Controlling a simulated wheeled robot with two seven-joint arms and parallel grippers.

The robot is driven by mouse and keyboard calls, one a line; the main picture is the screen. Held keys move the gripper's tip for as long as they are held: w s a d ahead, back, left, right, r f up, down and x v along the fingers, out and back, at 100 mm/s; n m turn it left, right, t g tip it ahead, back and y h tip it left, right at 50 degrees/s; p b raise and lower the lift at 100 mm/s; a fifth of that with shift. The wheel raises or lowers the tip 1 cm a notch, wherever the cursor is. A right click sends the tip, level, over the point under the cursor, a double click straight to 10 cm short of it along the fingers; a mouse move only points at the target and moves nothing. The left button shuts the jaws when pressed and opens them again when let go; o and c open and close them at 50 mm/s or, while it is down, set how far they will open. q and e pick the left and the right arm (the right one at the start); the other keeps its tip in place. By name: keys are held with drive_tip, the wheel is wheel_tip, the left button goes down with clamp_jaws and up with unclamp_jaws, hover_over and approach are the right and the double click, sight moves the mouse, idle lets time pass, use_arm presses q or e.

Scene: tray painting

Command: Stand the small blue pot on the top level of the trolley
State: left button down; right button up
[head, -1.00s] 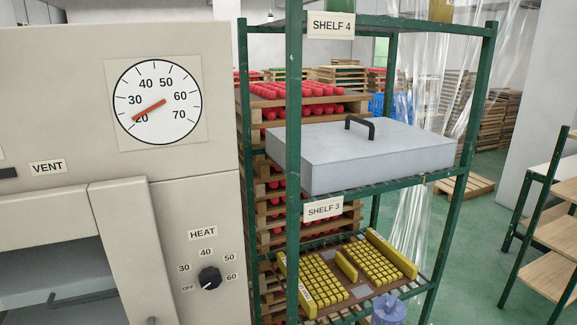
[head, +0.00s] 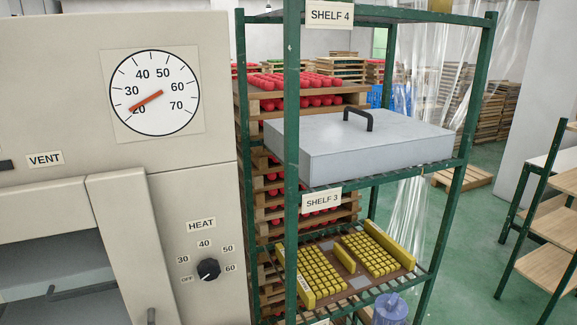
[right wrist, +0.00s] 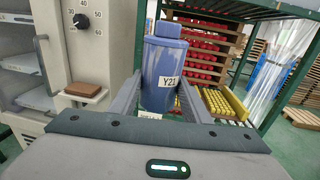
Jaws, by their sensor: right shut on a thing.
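The small blue pot (head: 390,310) shows at the bottom edge of the head view, only its upper part in sight, in front of the shelf rack. In the right wrist view the pot (right wrist: 163,80) is upright, with a narrower top and a label reading Y21. My right gripper (right wrist: 160,100) has a finger on each side of the pot and is shut on it. A green-framed trolley (head: 548,205) with wooden levels and a pale top stands at the right edge of the head view, partly cut off. My left gripper is not in view.
A green rack (head: 292,170) stands in the middle, with a grey lidded box (head: 375,145) above a tray of yellow blocks (head: 350,262). A beige cabinet (head: 200,150) with dials fills the left. Green floor (head: 470,240) lies open between rack and trolley.

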drive_tip(key=shift+a+r, duration=0.15)
drive_tip(key=a+r+n+g+y, duration=0.8)
drive_tip(key=a+g, duration=0.1)
drive_tip(key=a, duration=0.4)
drive_tip(key=shift+a, duration=0.35)
drive_tip(key=shift+r, duration=0.1)
